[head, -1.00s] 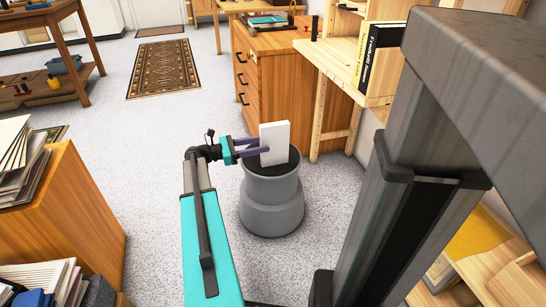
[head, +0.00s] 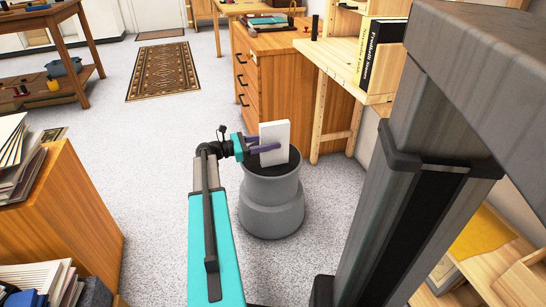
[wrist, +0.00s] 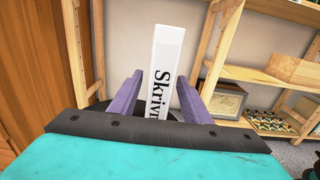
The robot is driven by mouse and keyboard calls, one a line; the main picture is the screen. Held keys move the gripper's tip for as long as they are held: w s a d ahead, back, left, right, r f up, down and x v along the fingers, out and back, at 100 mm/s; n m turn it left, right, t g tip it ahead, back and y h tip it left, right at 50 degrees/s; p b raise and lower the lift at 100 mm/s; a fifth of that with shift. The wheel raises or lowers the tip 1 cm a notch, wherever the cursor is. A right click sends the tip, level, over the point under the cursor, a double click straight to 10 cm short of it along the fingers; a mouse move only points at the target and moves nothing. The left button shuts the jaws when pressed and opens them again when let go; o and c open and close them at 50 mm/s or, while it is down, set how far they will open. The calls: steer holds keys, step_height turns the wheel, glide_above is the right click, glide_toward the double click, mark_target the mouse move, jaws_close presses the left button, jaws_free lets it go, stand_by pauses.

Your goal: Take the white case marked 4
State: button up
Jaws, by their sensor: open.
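A white case (head: 276,130) stands upright on the dark top of a grey round pedestal (head: 271,205). In the wrist view the white case (wrist: 168,60) shows its narrow face, with black lettering reading "Skriv" and cut off below; no 4 is visible. My gripper (head: 268,143) is open and comes in from the left at the case's height. In the wrist view its purple fingers (wrist: 159,95) stand either side of the case's lower part, with a gap at the left. Whether either finger touches the case I cannot tell. My gripper's body hides the case's base there.
A wooden drawer cabinet (head: 285,85) stands behind the pedestal. A wooden cabinet with papers (head: 65,225) stands at the left. The floor between is clear.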

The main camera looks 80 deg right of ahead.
steer(key=shift+b+x, duration=0.35)
steer(key=shift+x, duration=0.8)
steer(key=shift+c, duration=0.2)
jaws_close()
